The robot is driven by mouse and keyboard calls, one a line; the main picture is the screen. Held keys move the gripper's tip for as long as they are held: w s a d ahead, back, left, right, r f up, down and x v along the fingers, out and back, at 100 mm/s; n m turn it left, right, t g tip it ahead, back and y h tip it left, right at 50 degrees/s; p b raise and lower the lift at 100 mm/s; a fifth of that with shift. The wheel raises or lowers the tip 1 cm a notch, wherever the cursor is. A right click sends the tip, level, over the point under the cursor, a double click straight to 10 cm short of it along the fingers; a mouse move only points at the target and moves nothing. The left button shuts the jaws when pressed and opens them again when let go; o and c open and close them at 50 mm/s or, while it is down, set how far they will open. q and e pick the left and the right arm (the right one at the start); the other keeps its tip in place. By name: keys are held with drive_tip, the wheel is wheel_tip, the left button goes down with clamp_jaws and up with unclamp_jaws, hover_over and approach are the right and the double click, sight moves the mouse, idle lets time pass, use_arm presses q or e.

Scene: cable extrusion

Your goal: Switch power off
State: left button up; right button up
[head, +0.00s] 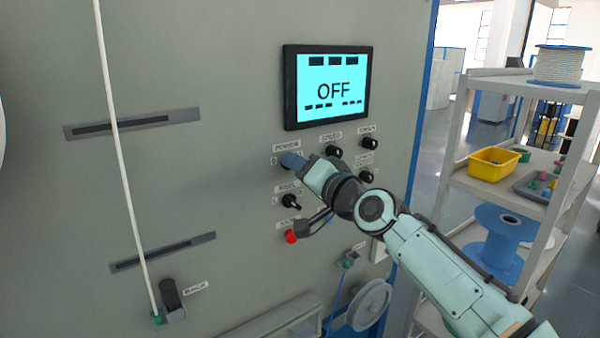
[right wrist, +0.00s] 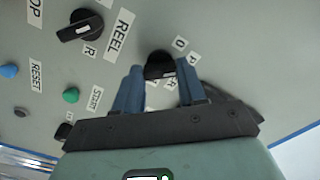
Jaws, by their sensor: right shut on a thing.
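The power knob (right wrist: 159,64) is black and sits on the grey machine panel, with small O and other letter labels around it. In the head view it is hidden behind my right gripper (head: 293,160), under the POWER label. My right gripper's blue fingers also show in the right wrist view (right wrist: 159,84), one on each side of the knob, shut on it. The screen (head: 333,87) above reads OFF in black on cyan. My left gripper is not in view.
Other black knobs (head: 334,151) sit close to the right. The reel knob (head: 291,202) and a red button (head: 291,237) are below. A shelf with a yellow bin (head: 493,164) and blue spool (head: 503,240) stands at right. A white cable (head: 115,130) runs down the panel's left.

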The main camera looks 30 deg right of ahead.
drive_tip(key=shift+n, duration=0.5)
drive_tip(key=o, duration=1.1)
drive_tip(key=shift+c, duration=0.2)
drive_tip(key=s+d+b, duration=0.1)
drive_tip(key=s+b, duration=0.2)
drive_tip(key=s, duration=1)
drive_tip(key=shift+s, duration=0.15)
